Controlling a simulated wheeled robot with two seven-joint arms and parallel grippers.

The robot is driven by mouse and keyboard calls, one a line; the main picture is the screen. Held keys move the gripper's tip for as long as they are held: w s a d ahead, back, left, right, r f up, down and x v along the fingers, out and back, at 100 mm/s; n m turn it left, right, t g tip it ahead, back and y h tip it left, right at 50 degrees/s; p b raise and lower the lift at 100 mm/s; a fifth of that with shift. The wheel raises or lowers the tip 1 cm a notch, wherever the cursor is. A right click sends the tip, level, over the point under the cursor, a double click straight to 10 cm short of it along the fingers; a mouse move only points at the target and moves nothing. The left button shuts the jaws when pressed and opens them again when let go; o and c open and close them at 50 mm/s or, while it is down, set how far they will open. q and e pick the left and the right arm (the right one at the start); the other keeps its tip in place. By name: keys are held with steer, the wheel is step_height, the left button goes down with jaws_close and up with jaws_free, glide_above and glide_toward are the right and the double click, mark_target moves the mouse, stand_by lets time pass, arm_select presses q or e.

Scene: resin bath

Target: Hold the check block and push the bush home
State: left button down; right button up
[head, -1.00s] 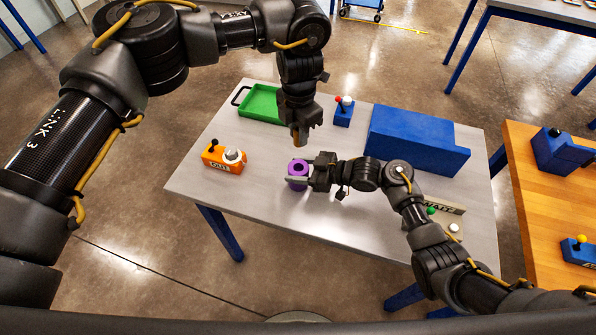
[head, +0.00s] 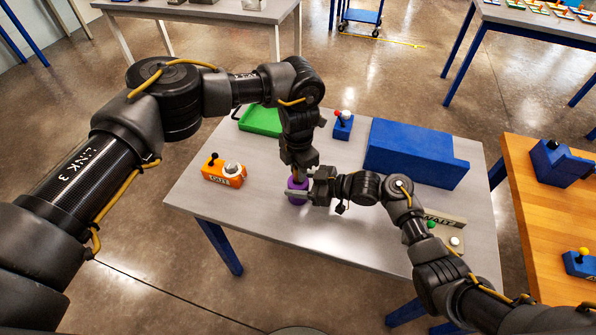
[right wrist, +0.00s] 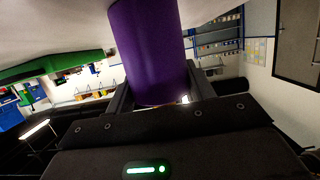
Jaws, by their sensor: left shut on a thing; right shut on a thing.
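The purple check block (head: 297,184) is at the middle of the table. My right gripper (head: 299,194) is shut on it from the right, and the purple side fills the space between the fingers in the right wrist view (right wrist: 150,50). My left gripper (head: 299,170) is shut and points straight down, directly over the top of the block. The bush in its jaws is hidden by the fingers and the block's top, so I cannot tell how deep it sits in the block.
An orange box (head: 222,180) with a knob and a black lever stands at left. A green tray (head: 260,122), a small blue button box (head: 343,126) and a large blue stepped block (head: 410,150) stand behind. A grey button panel (head: 446,236) is at right. The front left tabletop is clear.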

arm_select(q)
steer(key=shift+f, duration=0.65)
steer(key=shift+f, duration=0.6)
steer(key=c, duration=1.2)
jaws_free()
step_height(320, 180, up, 13)
steer(key=shift+r, duration=0.15)
arm_select(e)
steer(key=o, duration=0.9)
